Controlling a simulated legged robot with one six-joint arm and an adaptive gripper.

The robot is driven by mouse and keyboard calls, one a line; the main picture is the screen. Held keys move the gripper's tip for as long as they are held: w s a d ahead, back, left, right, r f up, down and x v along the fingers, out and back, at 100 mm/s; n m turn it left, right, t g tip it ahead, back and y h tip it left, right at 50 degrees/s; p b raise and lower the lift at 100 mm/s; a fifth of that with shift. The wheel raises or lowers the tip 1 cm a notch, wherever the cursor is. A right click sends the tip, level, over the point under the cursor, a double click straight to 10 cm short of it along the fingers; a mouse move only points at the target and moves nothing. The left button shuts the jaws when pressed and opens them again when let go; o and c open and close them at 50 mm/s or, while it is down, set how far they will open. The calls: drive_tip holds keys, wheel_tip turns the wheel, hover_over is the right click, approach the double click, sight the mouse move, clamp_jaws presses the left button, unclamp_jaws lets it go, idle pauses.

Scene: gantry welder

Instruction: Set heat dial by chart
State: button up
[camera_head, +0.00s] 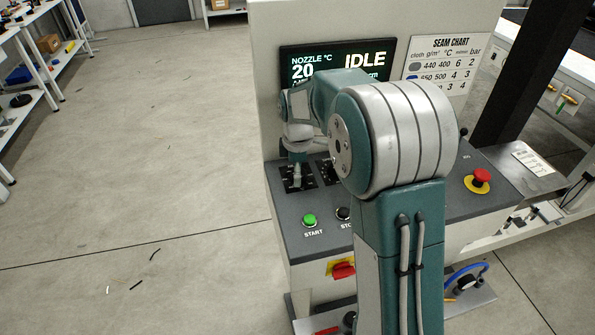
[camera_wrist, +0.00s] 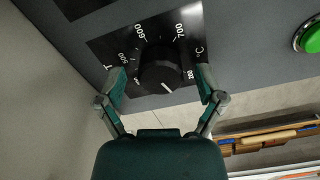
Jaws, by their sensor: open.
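The black heat dial (camera_wrist: 161,70) shows in the wrist view on a dark plate marked °C, with 500, 600 and 700 legible around it. A white pointer line is on its lower edge in that picture. My gripper (camera_wrist: 160,84) is open, one finger on each side of the dial; contact cannot be told. In the head view my gripper (camera_head: 297,178) is over the left dial plate and hides most of the dial. The seam chart (camera_head: 443,62) lists cloth, g/m², °C and bar; its lower rows are partly behind my arm. The display (camera_head: 318,64) reads NOZZLE °C 20 and IDLE.
A green START button (camera_head: 309,220) and a dark STOP button (camera_head: 344,213) sit in front of the dials. A second dial plate (camera_head: 328,172) lies right of my gripper. A red emergency button (camera_head: 481,176) is at right. Open floor (camera_head: 140,190) lies left.

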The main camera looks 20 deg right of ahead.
drive_tip(key=c, duration=1.1)
drive_tip(key=shift+c, duration=0.2)
